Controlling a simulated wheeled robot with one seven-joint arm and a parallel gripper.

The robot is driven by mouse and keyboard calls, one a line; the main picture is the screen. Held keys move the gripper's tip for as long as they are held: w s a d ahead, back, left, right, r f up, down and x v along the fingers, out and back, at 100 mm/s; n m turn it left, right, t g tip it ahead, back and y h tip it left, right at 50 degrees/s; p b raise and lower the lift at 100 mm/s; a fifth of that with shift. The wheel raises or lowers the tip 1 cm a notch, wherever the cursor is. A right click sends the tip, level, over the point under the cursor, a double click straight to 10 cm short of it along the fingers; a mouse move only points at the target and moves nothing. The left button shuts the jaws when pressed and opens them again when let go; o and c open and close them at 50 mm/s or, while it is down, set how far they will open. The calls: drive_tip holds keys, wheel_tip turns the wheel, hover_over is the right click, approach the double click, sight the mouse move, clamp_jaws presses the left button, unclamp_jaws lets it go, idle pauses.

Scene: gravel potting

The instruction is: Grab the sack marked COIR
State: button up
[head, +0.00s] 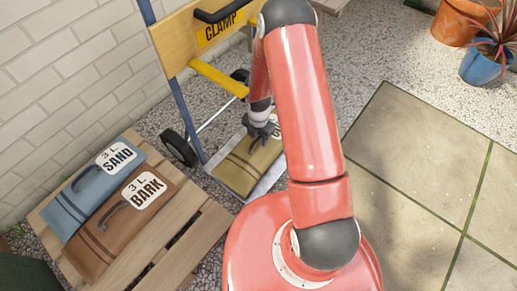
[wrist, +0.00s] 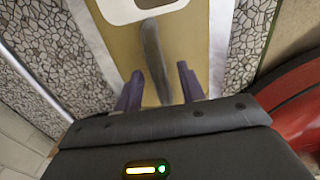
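An olive-yellow sack (head: 236,176) lies on the pale toe plate of a hand truck. My arm hides most of its white label in the head view, and only the label's edge shows in the wrist view, so its name cannot be read. My gripper (head: 262,130) is over this sack. In the wrist view the two purple fingers (wrist: 160,75) stand apart, one on each side of the sack's dark strap handle (wrist: 154,58). Gaps show between handle and fingers. No sack with a readable COIR mark is in view.
A blue SAND sack (head: 88,187) and a brown BARK sack (head: 118,232) lie on a wooden pallet (head: 198,240) at the left. The hand truck's CLAMP board (head: 180,42) stands behind the olive sack. Pots (head: 463,22) stand far right. The paving (head: 420,150) is clear.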

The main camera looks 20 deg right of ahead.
drive_tip(key=shift+f, duration=0.5)
clamp_jaws()
drive_tip(key=shift+r, duration=0.1)
idle(0.9)
